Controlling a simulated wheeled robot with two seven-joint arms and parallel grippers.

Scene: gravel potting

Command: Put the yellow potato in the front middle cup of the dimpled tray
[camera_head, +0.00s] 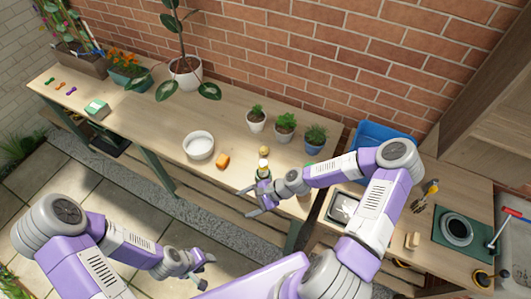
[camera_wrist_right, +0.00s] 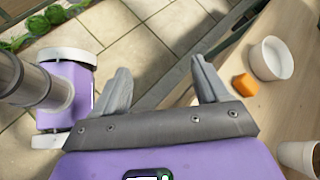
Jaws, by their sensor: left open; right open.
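A small pale yellow round thing (camera_head: 264,150) sits on the bench behind my right gripper; it may be the potato, but it is too small to tell. No dimpled tray can be made out. My right gripper (camera_head: 255,202) is open and empty over the bench's front edge; its spread fingers show in the right wrist view (camera_wrist_right: 163,85), with paving below. My left gripper (camera_head: 205,272) is open and low in front of the bench, over the paving, away from everything on the bench.
A white bowl (camera_head: 198,146) and an orange block (camera_head: 222,160) stand left of my right gripper. Potted plants (camera_head: 285,126) line the back. A blue crate (camera_head: 385,140) and a dark shallow tray (camera_head: 342,207) are right.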

